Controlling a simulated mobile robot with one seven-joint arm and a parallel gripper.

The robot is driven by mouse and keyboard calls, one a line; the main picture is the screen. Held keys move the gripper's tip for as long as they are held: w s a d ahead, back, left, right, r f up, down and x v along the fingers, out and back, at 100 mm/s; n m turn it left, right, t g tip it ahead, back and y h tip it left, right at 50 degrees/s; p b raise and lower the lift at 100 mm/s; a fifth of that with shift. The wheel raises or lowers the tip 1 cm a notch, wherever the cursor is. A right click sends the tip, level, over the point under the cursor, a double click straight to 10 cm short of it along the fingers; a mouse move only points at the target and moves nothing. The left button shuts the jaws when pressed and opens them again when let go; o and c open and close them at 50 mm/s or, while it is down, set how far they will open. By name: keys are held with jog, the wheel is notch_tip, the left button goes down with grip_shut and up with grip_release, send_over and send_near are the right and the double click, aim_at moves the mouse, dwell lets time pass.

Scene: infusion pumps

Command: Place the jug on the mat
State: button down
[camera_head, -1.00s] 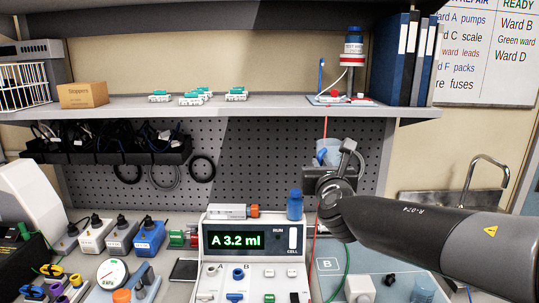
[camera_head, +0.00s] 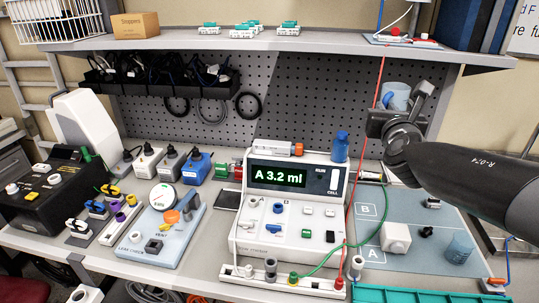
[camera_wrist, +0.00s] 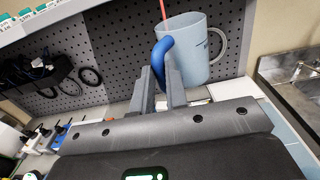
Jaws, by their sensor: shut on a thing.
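The jug (camera_wrist: 190,50) is a pale blue vessel with a grey loop handle on its right and a darker blue curved handle on its left. In the wrist view my gripper (camera_wrist: 163,85) is shut on the jug at the blue handle. The head view shows the jug (camera_head: 397,93) held in the air behind my gripper (camera_head: 386,108), which partly hides it. The blue-grey mat (camera_head: 385,215), marked A and B, lies on the bench below, right of the pump.
A red line (camera_head: 376,95) hangs from the shelf near the jug. A white block (camera_head: 396,238) and a blue cup (camera_head: 459,248) stand on the mat's front.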

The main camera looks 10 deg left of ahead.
notch_tip(320, 180, up, 5)
jog(key=a+r+n+y, duration=0.1)
jog(key=a+r+y, duration=0.15)
jog(key=a, duration=1.65)
send_over(206, 245)
notch_tip(206, 245, down, 32)
jog(key=shift+n+y, duration=0.3)
jog(key=shift+y, duration=0.05)
jog(key=shift+f, duration=5.35)
jog(key=shift+f, duration=0.1)
jog(key=c, duration=1.4)
grip_release()
jog(key=shift+c, duration=0.2)
